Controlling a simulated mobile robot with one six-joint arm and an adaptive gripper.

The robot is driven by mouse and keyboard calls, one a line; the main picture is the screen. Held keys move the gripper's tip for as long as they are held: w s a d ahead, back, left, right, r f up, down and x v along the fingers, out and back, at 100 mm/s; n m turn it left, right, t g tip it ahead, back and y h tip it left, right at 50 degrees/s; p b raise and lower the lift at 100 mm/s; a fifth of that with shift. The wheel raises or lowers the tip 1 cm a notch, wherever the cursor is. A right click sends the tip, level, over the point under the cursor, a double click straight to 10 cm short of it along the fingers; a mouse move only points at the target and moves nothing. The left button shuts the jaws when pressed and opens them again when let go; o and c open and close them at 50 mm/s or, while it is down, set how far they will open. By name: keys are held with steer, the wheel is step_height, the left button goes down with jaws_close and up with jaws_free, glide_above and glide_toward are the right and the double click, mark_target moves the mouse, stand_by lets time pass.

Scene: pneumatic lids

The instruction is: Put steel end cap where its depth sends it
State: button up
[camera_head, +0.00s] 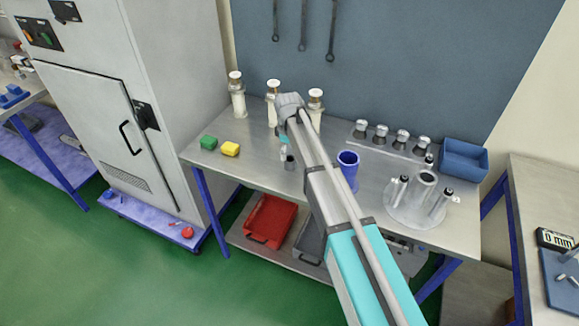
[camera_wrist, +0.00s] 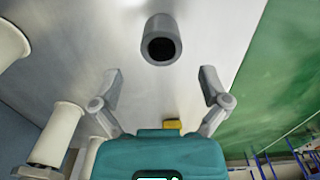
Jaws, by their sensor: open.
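The steel end cap is most likely the small grey hollow cylinder (camera_wrist: 161,40), with a dark round opening, standing on the bench top. In the head view it shows as a small dark cylinder (camera_head: 290,163) just below my gripper (camera_head: 284,152). In the wrist view my gripper (camera_wrist: 161,82) is open and empty, its two fingers apart to either side, with the cylinder ahead of the fingertips and not touched. My arm hides part of the bench in the head view.
Three white-topped posts (camera_head: 237,95) stand at the back. A green block (camera_head: 208,142) and a yellow block (camera_head: 230,149) lie left. Right are a blue cup (camera_head: 348,160), a round steel fixture (camera_head: 408,215) and a blue bin (camera_head: 464,165). A red tray (camera_head: 270,222) sits below.

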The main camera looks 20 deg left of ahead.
mark_target(288, 157)
steer(key=shift+f+b, duration=1.55)
steer(key=shift+f, duration=0.35)
steer(key=shift+d, duration=0.1)
steer(key=shift+s, duration=0.1)
jaws_close()
steer(key=shift+r, duration=0.25)
step_height(288, 157, up, 2)
steer(key=p, duration=0.2)
steer(key=shift+r+p, duration=0.1)
steer(key=shift+p, duration=0.2)
steer(key=s+d+r+p, duration=0.7)
steer(key=s+r+p, duration=0.3)
steer(key=s, duration=0.1)
steer(key=shift+s+d+r, duration=0.2)
steer(key=shift+s, duration=0.2)
